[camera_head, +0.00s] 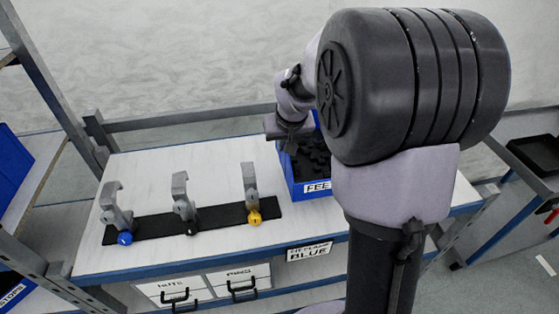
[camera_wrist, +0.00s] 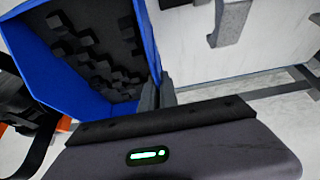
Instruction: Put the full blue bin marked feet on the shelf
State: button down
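The blue bin (camera_head: 318,188) stands on the white-topped table, partly behind my arm. Its front label begins "FEE"; the rest is hidden. It holds several dark blocky pieces, which also show inside the blue bin in the wrist view (camera_wrist: 152,30). My gripper (camera_head: 287,128) is at the bin's back left in the head view. In the wrist view, my gripper's two grey fingers (camera_wrist: 158,95) sit close together on either side of the bin's wall and appear shut on it. A shelf rack (camera_head: 40,170) with wooden boards stands at the left.
Three grey clamps (camera_head: 183,200) with blue, black and yellow knobs stand on a black strip (camera_head: 155,228) on the table. Another blue bin (camera_head: 12,168) sits on the left rack. Labelled drawers (camera_head: 235,278) are under the tabletop. A dark tray (camera_head: 540,153) is at the right.

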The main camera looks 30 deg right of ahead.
aim_at(284, 167)
jog(key=shift+w+d+f, duration=0.1)
jog(key=shift+w+d, duration=0.1)
jog(key=shift+w, duration=0.15)
jog(key=f+b, duration=0.2)
jog(key=f, duration=0.3)
jog(key=f+b, duration=0.2)
jog(key=f, duration=0.2)
jog(key=shift+s+f, duration=0.2)
jog(key=shift+f, duration=0.15)
jog(key=shift+r, duration=0.15)
jog(key=c, duration=2.1)
grip_release()
jog(key=shift+f+b, duration=0.2)
jog(key=shift+b, duration=0.1)
jog(key=o, duration=0.5)
jog(key=shift+c, duration=0.2)
jog(key=shift+r, duration=0.15)
